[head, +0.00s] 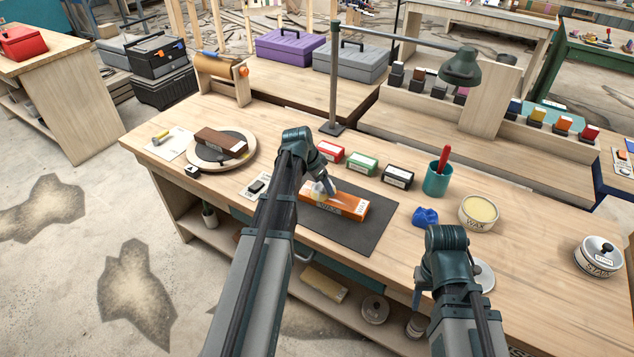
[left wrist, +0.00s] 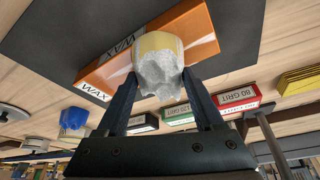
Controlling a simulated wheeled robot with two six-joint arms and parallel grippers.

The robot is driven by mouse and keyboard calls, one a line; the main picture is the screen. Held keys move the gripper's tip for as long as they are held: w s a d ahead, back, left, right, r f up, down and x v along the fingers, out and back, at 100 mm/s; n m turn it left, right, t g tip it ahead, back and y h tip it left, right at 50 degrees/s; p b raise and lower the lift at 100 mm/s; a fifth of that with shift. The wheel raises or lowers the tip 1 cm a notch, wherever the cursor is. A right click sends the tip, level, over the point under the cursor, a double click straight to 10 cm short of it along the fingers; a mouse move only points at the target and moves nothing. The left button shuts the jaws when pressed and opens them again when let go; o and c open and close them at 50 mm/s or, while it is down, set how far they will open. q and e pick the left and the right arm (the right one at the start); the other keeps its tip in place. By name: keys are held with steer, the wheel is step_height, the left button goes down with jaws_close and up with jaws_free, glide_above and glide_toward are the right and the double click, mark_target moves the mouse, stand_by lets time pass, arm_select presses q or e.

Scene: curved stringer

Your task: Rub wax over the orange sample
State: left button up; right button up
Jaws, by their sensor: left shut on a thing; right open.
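The orange sample (head: 347,205), a flat block labelled WAX, lies on a dark grey mat (head: 365,230); it also shows in the left wrist view (left wrist: 199,33). My left gripper (head: 325,190) is shut on a crumpled whitish cloth pad with a pale yellow face (left wrist: 158,65). The pad is at the left part of the sample's top; I cannot tell whether it presses on it. An open round tin of yellow wax (head: 478,212) stands to the right. My right gripper (head: 418,298) is open and empty near the bench's front edge, partly hidden by its arm.
A blue cloth (head: 425,217) and a teal cup (head: 437,179) stand near the tin. Red, green and black grit boxes (head: 362,164) line the back of the mat. A lid (head: 481,276) lies near my right arm. A lamp (head: 461,68) overhangs behind. A stain tin (head: 598,256) is far right.

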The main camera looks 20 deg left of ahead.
arm_select(q)
steer(key=shift+d, duration=0.2)
steer(key=shift+s+d+f, duration=0.1)
steer(key=shift+s+d, duration=0.05)
steer(key=shift+d, duration=1.75)
steer(key=shift+d, duration=1.9)
